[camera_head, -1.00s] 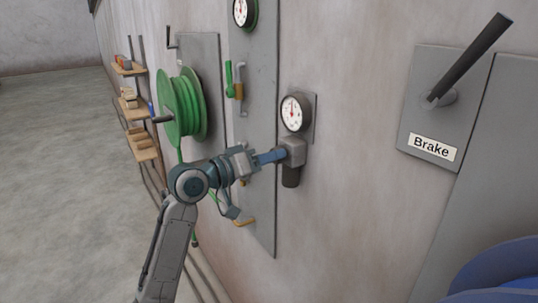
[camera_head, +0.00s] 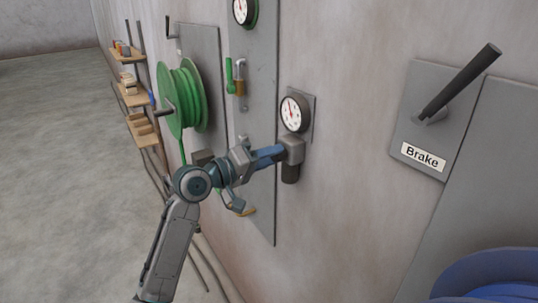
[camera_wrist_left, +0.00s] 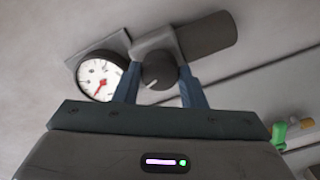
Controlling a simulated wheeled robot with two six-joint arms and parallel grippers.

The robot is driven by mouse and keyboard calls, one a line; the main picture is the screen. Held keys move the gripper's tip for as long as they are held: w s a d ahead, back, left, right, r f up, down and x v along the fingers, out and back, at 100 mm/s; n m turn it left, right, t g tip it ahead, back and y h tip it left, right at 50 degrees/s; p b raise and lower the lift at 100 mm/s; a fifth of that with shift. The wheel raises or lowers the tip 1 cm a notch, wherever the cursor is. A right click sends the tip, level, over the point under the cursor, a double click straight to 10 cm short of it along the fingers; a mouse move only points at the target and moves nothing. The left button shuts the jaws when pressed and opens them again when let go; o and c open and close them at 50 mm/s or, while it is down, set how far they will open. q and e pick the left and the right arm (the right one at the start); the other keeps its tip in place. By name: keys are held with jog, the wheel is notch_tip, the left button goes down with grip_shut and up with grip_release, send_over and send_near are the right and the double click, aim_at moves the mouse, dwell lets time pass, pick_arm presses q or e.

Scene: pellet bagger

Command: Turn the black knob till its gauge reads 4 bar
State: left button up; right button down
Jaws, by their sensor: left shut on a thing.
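The black knob (camera_wrist_left: 158,71) with a white mark line sits on a grey regulator body (camera_head: 293,149) with a dark cylinder below it. My left gripper (camera_head: 279,152) has its blue fingers on either side of the knob and is shut on it; the fingers mostly hide the knob in the head view. The white round gauge (camera_head: 292,113) with a red needle is just above the body. It also shows in the left wrist view (camera_wrist_left: 99,77), left of the knob. Its figures are too small to read. My right gripper is not in view.
A tall grey panel to the left carries another gauge (camera_head: 241,11) and a green-handled valve (camera_head: 229,75). A green hose reel (camera_head: 182,98) is further left. A brake lever (camera_head: 460,82) with a label is at right. Bare wall lies between.

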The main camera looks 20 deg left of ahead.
pick_arm(q)
jog(key=o, duration=1)
jog(key=b+v, duration=0.5)
jog(key=v, duration=0.5)
jog(key=shift+s+a, duration=0.3)
